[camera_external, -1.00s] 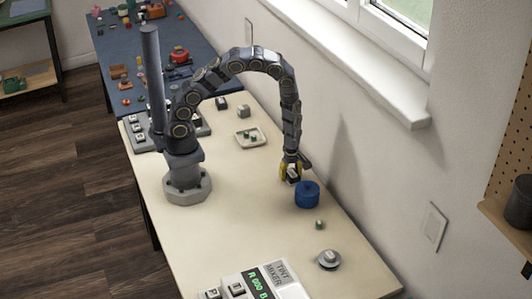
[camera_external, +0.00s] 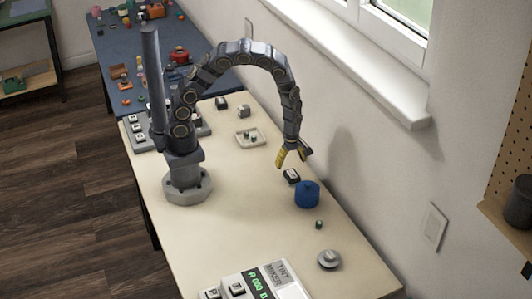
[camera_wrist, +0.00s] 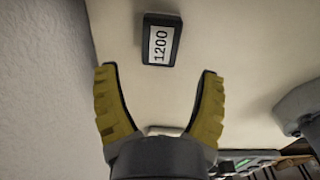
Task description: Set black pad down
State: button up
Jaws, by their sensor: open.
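A small black pad (camera_external: 291,176) with a white label lies on the cream table, just behind the blue cylinder. In the wrist view the pad (camera_wrist: 162,38) lies flat, and its label reads 1200. My gripper (camera_external: 292,158) is above the pad with its yellow fingers spread. In the wrist view my gripper (camera_wrist: 158,70) is open and empty, and the pad lies beyond the fingertips, apart from them.
A blue cylinder (camera_external: 307,195) stands very close to the pad. A small dark green piece (camera_external: 319,225), a grey round part (camera_external: 329,260) and a tint mixer (camera_external: 262,284) are nearer the front. A pale tray (camera_external: 243,144) is at the back. The wall borders the right.

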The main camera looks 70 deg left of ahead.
notch_tip(320, 180, up, 6)
notch_tip(320, 180, up, 8)
jog(key=m, duration=0.4)
send_over(291, 172)
jog(key=s+a, duration=0.3)
jog(key=s, duration=0.1)
jog(key=s+a+r+m, duration=0.2)
jog(key=s+r+m, duration=0.1)
jog(key=s, duration=0.3)
jog(key=s+a+r+m+g, duration=0.1)
jog(key=s+a+r+m, duration=0.1)
jog(key=s+r+m, duration=0.2)
jog(key=s+a+r+m, duration=0.1)
jog(key=s+r+m, duration=0.2)
jog(key=s+m, duration=0.4)
jog(key=shift+s+a+r+g, duration=0.3)
jog(key=shift+s+a+g, duration=0.1)
jog(key=shift+s, duration=0.45)
